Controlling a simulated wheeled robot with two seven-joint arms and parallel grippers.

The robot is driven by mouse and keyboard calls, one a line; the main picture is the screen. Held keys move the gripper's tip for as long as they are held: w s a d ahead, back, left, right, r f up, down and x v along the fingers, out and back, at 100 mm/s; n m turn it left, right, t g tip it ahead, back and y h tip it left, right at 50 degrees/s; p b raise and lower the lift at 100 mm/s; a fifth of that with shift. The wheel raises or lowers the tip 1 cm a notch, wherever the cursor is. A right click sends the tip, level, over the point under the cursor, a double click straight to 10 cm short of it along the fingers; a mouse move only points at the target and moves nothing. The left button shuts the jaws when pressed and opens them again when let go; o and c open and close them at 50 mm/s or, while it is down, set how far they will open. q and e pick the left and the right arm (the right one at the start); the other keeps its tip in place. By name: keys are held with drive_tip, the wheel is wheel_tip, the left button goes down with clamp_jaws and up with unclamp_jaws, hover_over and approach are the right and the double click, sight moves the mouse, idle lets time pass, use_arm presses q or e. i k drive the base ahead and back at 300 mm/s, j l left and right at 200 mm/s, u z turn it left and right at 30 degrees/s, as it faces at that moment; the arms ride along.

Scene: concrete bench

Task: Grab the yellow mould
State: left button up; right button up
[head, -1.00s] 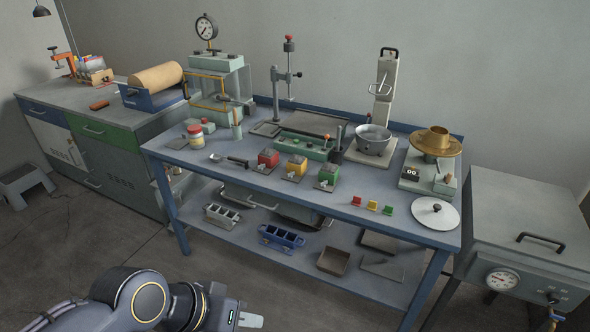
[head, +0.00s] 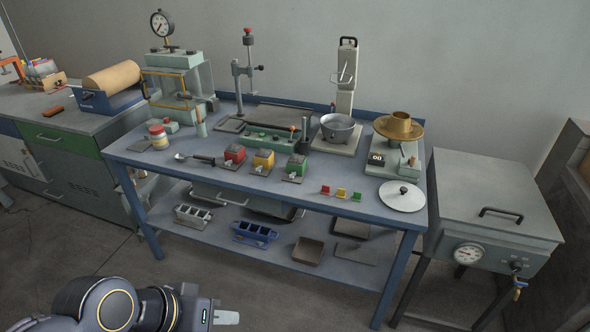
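My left gripper (head: 228,317) is low at the bottom of the head view, in front of the bench and well apart from the mould. Only its side shows, so I cannot tell whether it is open or shut. My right gripper is not in view.
The blue-edged bench (head: 213,179) has a lower shelf with metal mould racks and a brown tray (head: 307,251). A spoon (head: 194,158) lies left of the moulds. Small coloured tags (head: 341,193) and a white lid (head: 402,197) lie right. A cabinet oven (head: 495,207) stands at the right.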

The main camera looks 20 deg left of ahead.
sight(263, 162)
drive_tip(key=i+j+u, duration=0.15)
drive_tip(key=i+j, duration=0.45)
drive_tip(key=i+j+u, duration=0.1)
drive_tip(key=i+j, duration=0.45)
drive_tip(key=i+j+u, duration=0.15)
drive_tip(key=i+j, duration=0.35)
drive_tip(key=i, duration=0.2)
